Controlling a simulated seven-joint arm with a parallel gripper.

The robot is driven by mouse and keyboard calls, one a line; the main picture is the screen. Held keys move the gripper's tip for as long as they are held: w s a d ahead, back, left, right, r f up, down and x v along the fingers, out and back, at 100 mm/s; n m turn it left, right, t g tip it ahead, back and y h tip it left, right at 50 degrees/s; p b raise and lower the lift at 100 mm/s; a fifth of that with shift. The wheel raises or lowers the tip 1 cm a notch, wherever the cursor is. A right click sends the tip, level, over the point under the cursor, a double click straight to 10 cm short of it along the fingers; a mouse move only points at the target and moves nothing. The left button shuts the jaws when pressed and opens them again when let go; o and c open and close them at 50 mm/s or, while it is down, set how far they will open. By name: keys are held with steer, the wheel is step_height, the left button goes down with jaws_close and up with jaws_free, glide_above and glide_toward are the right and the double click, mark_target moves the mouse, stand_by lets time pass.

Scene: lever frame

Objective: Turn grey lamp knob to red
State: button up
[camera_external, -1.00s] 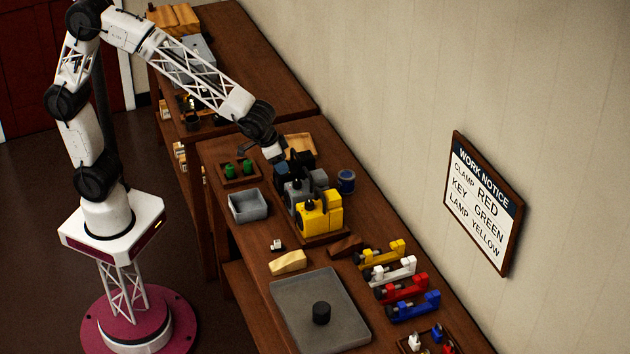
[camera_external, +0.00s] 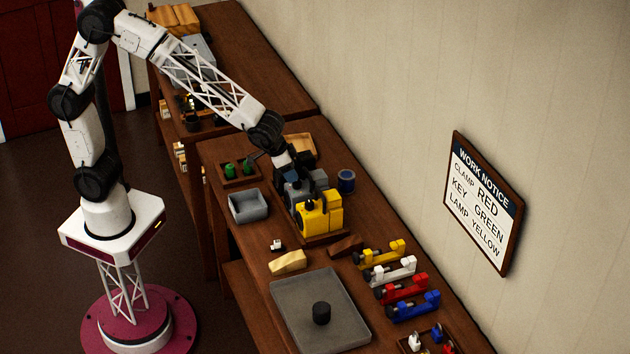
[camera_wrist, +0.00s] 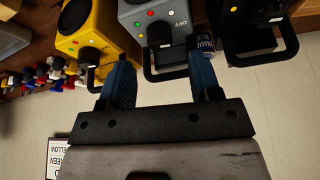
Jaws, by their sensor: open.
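The grey lamp (camera_wrist: 136,9) is at the top centre of the wrist view, with red, yellow and green dots and an OFF mark around its dark knob (camera_wrist: 160,34). I cannot tell where the knob points. A black loop handle (camera_wrist: 150,76) lies below it. My gripper (camera_wrist: 162,76) is open, its two blue fingers apart on either side of the grey lamp's handle in that view, with no grip on the knob. In the external view the grey lamp (camera_external: 292,192) is partly hidden behind my gripper (camera_external: 312,183).
The yellow lamp (camera_external: 335,213) and black lamp (camera_wrist: 235,40) stand close on either side. A blue tin (camera_external: 346,180) stands behind. A grey bin (camera_external: 248,206) and a tray (camera_external: 290,312) lie nearer the front. A wall sign (camera_external: 484,204) reads clamp red, key green, lamp yellow.

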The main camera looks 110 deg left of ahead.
mark_target(297, 182)
steer(key=shift+x, duration=2.35)
steer(key=shift+c, duration=0.5)
steer(key=c, duration=0.8)
steer(key=shift+c, duration=0.2)
steer(key=shift+n, duration=0.4)
steer(key=shift+w+n+g+y, duration=0.15)
steer(key=shift+n+g+y, duration=0.4)
steer(key=shift+n, duration=1.25)
steer(key=n+g, duration=0.1)
steer(key=n, duration=0.3)
steer(key=shift+n+g+y, duration=0.3)
steer(key=shift+g+y, duration=0.05)
